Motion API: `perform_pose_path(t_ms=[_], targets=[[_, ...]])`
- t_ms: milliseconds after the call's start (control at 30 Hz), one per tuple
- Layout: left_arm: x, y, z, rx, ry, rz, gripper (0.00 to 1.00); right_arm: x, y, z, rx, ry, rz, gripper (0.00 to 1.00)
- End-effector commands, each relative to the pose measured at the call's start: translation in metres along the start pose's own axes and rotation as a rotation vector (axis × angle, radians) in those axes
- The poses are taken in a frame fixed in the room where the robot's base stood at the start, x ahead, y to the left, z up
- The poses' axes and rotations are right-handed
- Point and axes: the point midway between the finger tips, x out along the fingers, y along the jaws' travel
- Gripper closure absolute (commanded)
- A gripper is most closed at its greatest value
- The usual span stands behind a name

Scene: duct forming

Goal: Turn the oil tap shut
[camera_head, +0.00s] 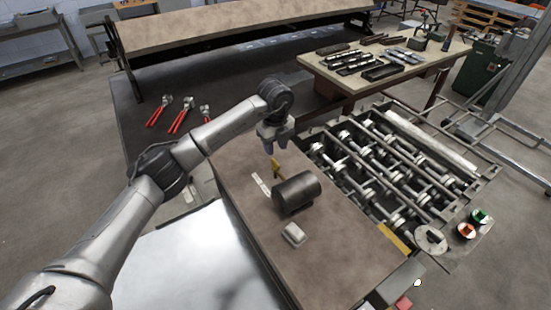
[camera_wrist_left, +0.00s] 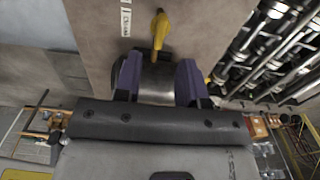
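The oil tap has a yellow lever (camera_head: 276,168) at the back end of a dark drum (camera_head: 297,194) lying on the brown bench top. In the left wrist view the yellow lever (camera_wrist_left: 160,34) stands ahead of the fingertips, with the grey drum (camera_wrist_left: 158,84) showing between the fingers. My left gripper (camera_head: 273,146) points down just behind and above the lever. In the left wrist view its purple fingers (camera_wrist_left: 159,72) are spread, with no visible grip on the lever. Whether they touch anything is unclear. My right gripper is not in view.
A pale label strip (camera_head: 261,185) lies left of the tap. A small pale block (camera_head: 294,235) sits in front of the drum. A roller machine (camera_head: 385,165) stands close on the right. Red-handled tools (camera_head: 180,120) lie on a dark table to the left.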

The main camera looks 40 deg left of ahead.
Motion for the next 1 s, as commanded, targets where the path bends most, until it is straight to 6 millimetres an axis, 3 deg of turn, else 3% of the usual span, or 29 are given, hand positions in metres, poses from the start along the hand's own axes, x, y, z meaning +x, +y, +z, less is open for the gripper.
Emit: perform_pose_path(t_ms=[200, 400, 900, 1000], targets=[[0.036, 0.001, -0.001, 0.001, 0.002, 0.003, 0.63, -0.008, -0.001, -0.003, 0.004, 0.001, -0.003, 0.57], [0.056, 0.0, -0.001, 0.001, 0.002, 0.001, 0.63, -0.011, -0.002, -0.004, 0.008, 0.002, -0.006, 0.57], [0.066, 0.0, -0.001, 0.002, 0.001, -0.001, 0.63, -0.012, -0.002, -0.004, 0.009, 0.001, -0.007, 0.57], [0.066, 0.0, -0.001, 0.002, 0.001, -0.001, 0.72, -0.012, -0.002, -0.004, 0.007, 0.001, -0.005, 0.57]])
